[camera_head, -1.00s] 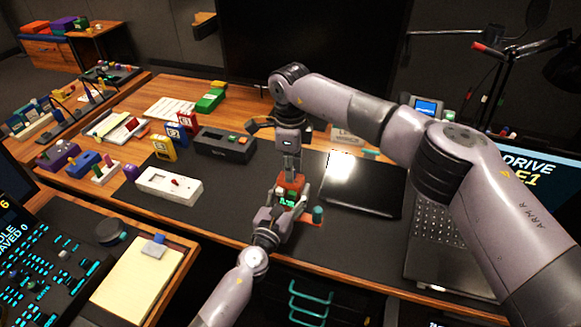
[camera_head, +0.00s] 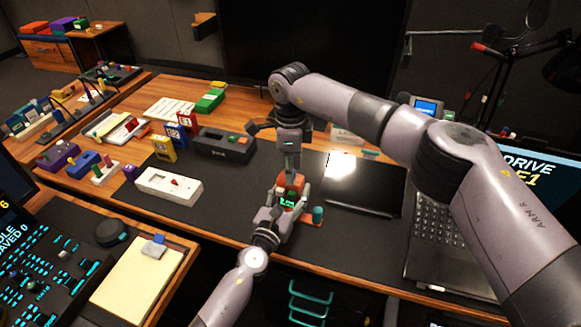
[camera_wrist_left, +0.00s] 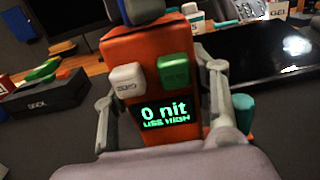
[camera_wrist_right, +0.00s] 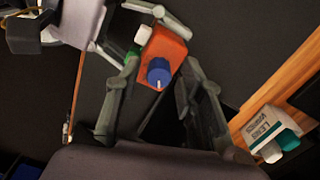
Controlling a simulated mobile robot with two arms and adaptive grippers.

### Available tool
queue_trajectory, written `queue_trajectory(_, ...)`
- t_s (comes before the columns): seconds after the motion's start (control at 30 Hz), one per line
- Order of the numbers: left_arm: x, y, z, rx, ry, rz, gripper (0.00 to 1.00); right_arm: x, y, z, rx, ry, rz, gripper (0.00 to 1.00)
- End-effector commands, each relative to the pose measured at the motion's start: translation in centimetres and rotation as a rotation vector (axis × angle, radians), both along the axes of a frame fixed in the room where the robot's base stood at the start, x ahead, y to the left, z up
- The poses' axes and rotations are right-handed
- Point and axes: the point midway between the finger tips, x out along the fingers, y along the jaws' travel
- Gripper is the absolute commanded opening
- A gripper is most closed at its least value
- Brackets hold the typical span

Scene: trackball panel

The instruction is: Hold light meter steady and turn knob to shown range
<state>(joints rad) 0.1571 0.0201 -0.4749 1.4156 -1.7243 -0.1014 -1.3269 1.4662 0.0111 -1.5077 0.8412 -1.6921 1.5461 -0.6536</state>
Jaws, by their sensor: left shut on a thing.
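The orange light meter (camera_head: 297,183) stands upright near the front of the dark desk mat. In the left wrist view its green-lit screen (camera_wrist_left: 165,114) reads "0 nit" and "USE HIGH", below a white button (camera_wrist_left: 124,78) and a green button (camera_wrist_left: 174,71). My left gripper (camera_head: 284,208) is shut on the meter, one finger on each side. My right gripper (camera_head: 290,172) points down from above. In the right wrist view its fingers are apart around the blue knob (camera_wrist_right: 159,73), which has a pale pointer line. I cannot tell whether they touch it.
A teal cylinder (camera_head: 318,215) stands right of the meter. A black glossy tablet (camera_head: 363,187) lies to the right, beside a laptop (camera_head: 445,230). The mat between is clear.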

Motion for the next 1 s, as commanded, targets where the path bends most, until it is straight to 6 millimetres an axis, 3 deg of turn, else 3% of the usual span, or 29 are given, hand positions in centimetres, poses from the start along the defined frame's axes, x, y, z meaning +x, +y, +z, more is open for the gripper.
queue_trajectory(0.3,0.0,0.0,-0.1,0.000,0.001,-0.001,0.19,-0.1,0.1,0.0,0.000,0.002,0.001,0.40)
queue_trajectory(0.43,0.0,0.0,-0.1,0.000,0.001,-0.001,0.19,0.0,0.1,1.0,0.001,0.000,0.001,0.40)
queue_trajectory(0.8,0.0,0.0,-0.1,0.000,0.001,0.000,0.19,0.0,0.1,8.3,0.001,-0.002,0.000,0.40)
queue_trajectory(1.0,0.0,0.0,-0.1,0.000,0.001,0.000,0.19,0.0,0.0,11.2,0.000,0.000,-0.001,0.40)
